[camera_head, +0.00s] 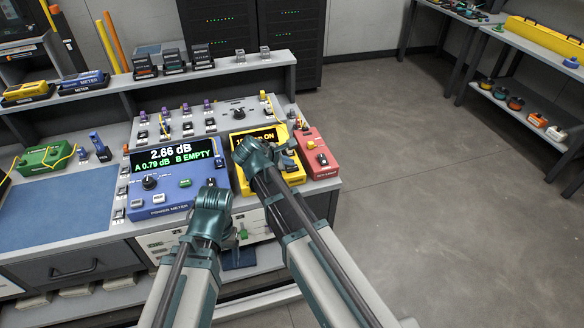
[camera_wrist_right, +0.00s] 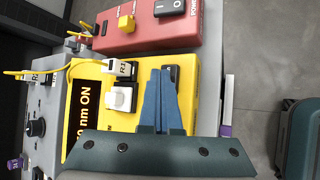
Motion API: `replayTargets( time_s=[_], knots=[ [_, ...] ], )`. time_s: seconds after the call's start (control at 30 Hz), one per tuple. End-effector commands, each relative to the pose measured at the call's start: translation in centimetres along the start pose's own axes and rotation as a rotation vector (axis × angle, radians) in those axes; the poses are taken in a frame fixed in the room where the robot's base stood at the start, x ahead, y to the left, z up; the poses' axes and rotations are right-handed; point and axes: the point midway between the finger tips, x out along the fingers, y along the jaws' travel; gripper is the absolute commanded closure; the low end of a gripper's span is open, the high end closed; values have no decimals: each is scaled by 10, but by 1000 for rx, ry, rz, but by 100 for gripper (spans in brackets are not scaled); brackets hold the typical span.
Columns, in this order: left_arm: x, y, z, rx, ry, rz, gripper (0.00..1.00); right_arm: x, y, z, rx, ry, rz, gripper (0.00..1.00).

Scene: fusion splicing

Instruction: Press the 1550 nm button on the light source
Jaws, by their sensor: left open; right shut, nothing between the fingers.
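The light source is a yellow box (camera_head: 293,176) under my right gripper. In the right wrist view the yellow box (camera_wrist_right: 100,125) has a dark display (camera_wrist_right: 84,115) reading "0 nm ON", its first digits cut off. A white square button (camera_wrist_right: 122,97) sits beside the fingers. A dark button (camera_wrist_right: 174,70) shows partly behind the fingertips; I cannot read a button label or tell whether the fingers touch it. My right gripper (camera_wrist_right: 162,76) is shut and empty over the box; it also shows in the head view (camera_head: 287,147). My left gripper (camera_head: 211,184) is open at the power meter's right front.
The blue power meter (camera_head: 172,206) reads 2.66 dB, A 0.79 dB, B EMPTY. A red box (camera_head: 318,160) stands right of the light source. A white plug tagged R1 (camera_wrist_right: 122,68) with a yellow fibre sits close to the fingers. The floor at right is clear.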

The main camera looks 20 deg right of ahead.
Motion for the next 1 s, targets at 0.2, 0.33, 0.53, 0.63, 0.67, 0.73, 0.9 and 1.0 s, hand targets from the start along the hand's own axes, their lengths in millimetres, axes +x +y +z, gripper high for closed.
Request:
replayTargets(
  time_s=[0.2,0.33,0.53,0.63,0.67,0.73,0.9,1.0],
  knots=[
    [1,0,0,0,0,0,26,1,0,-1,0,1,0,100],
    [1,0,0,0,0,0,26,0,0,-1,0,1,0,100],
    [-6,0,0,0,0,0,26,-4,3,3,0,1,0,100],
    [-12,-1,1,0,0,0,26,-8,6,6,0,1,0,100],
    [-13,-1,1,0,0,0,26,-9,7,6,0,1,0,100],
    [-16,-2,1,0,0,0,26,-11,8,8,0,1,0,100],
    [-17,-2,1,0,0,0,26,-12,9,8,0,0,0,100],
    [-16,-2,1,0,0,0,26,-11,8,8,0,0,0,100]
  ],
)
